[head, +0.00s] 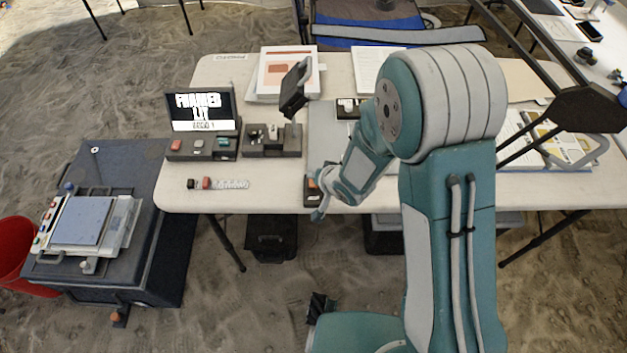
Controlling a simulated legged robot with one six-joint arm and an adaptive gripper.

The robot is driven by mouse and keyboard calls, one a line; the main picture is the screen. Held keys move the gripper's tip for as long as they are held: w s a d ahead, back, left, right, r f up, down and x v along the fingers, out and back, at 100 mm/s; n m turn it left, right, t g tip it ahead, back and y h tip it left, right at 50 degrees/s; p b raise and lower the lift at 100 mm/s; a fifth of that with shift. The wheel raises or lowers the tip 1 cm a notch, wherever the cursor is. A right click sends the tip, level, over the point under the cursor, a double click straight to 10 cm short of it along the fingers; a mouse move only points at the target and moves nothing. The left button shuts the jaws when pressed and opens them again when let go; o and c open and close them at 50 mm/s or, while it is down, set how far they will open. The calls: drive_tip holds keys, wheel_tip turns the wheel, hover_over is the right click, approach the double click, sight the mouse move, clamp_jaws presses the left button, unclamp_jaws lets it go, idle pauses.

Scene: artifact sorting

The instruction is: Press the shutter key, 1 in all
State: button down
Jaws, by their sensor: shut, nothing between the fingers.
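A small dark block (308,196) with an orange top sits at the front edge of the white table. It looks like the shutter key, but its label is too small to read. My gripper (318,214) is shut and empty, reaching down at the block's right side and front. It covers part of the block, and I cannot tell whether it touches the orange top. A dark camera-like device (294,90) stands tilted on a post behind the block.
A dark tray with red, white and teal pieces (202,148) and another dark tray (272,142) stand left of my gripper. A strip with small blocks (218,184) lies near the front edge. Papers (288,70) lie at the back. The table between strip and block is clear.

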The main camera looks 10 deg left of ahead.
drive_tip(key=shift+f, duration=0.4)
drive_tip(key=shift+f, duration=0.45)
idle(1.0)
drive_tip(key=shift+s+r, duration=0.1)
drive_tip(key=shift+r, duration=0.8)
drive_tip(key=shift+r, duration=2.5)
